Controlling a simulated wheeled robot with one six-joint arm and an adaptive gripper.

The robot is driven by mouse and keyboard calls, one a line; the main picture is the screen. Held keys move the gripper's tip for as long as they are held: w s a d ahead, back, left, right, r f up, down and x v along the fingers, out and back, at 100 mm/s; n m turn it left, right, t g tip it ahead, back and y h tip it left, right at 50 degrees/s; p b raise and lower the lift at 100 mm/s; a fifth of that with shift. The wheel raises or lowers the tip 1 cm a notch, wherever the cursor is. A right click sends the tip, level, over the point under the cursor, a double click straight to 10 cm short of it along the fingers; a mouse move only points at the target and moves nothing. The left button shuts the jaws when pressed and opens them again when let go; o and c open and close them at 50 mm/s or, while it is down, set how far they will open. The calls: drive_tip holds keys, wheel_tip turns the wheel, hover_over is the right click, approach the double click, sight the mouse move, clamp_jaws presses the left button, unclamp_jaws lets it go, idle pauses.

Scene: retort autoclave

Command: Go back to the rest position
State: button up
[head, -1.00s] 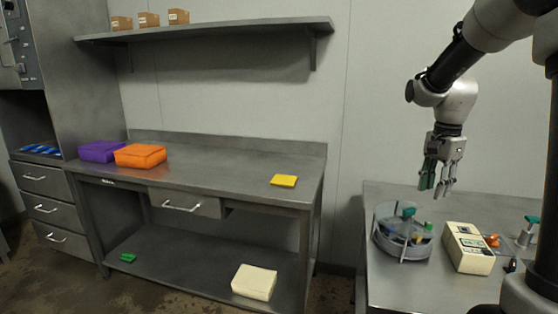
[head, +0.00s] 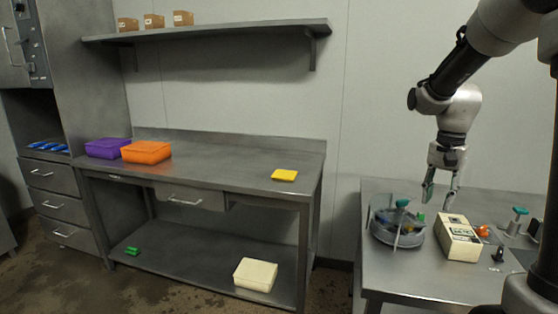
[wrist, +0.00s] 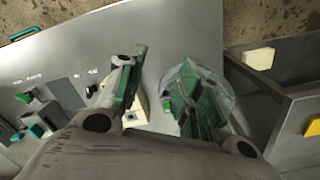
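My gripper (head: 442,192) hangs from my arm above the right-hand table, over the gap between the round grey carousel and the cream device. Its fingers are spread apart with nothing between them. In the wrist view my gripper (wrist: 155,90) shows two green-padded fingers, apart and empty, with the table top below. The round carousel (head: 384,237) has a green knob and small coloured items in it. The cream device (head: 458,240) stands just right of it.
The right table (head: 400,284) also bears an orange item (head: 482,231) and a green-topped tool (head: 517,221). The steel bench (head: 225,178) at left bears a purple bin (head: 106,148), an orange bin (head: 146,152) and a yellow block (head: 284,175). A wall shelf (head: 220,32) overhangs the bench.

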drive_tip(key=s+a+r+n+t, duration=0.2)
drive_tip(key=s+r+n, duration=0.1)
drive_tip(key=s, duration=0.7)
drive_tip(key=s+a+r+n+t, duration=0.2)
drive_tip(key=s+r+n, duration=0.2)
drive_tip(key=s, duration=0.7)
drive_tip(key=shift+a+r+n+t, duration=0.25)
drive_tip(key=shift+a+n+t, duration=0.15)
drive_tip(key=shift+n, duration=0.7)
